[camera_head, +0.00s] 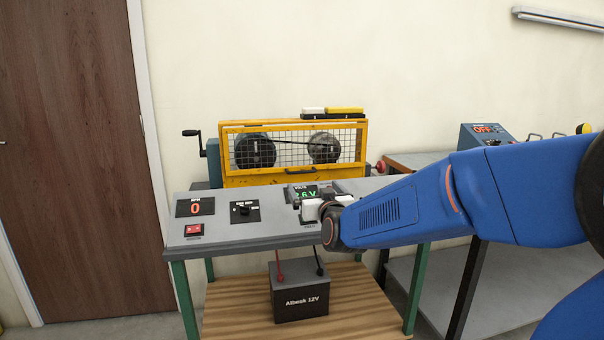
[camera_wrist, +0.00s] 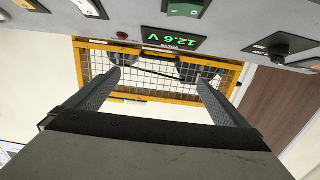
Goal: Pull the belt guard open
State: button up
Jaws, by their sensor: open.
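The belt guard (camera_head: 262,180) is a yellow frame with wire mesh, standing upright at the back of the bench in front of two dark pulleys and a belt. It looks closed. A small dark handle (camera_head: 303,170) is on its lower bar. In the wrist view the guard (camera_wrist: 150,96) appears upside down, beyond and between the fingers. My gripper (camera_wrist: 157,80) is open and empty, pointing toward the guard and apart from it. In the head view my arm's end covers the bench's right part, and my fingers are mostly hidden there.
The grey bench panel (camera_head: 250,233) carries an RPM display (camera_head: 195,207), a knob (camera_head: 243,210), a red switch (camera_head: 194,230) and a voltage display (camera_head: 304,191). A crank (camera_head: 195,140) sticks out left of the guard. A battery (camera_head: 300,292) stands on the lower shelf.

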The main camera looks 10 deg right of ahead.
aim_at(303, 172)
jog(key=w, duration=1.6)
jog(key=shift+w, duration=0.3)
jog(key=c, duration=1.3)
jog(key=shift+c, duration=0.2)
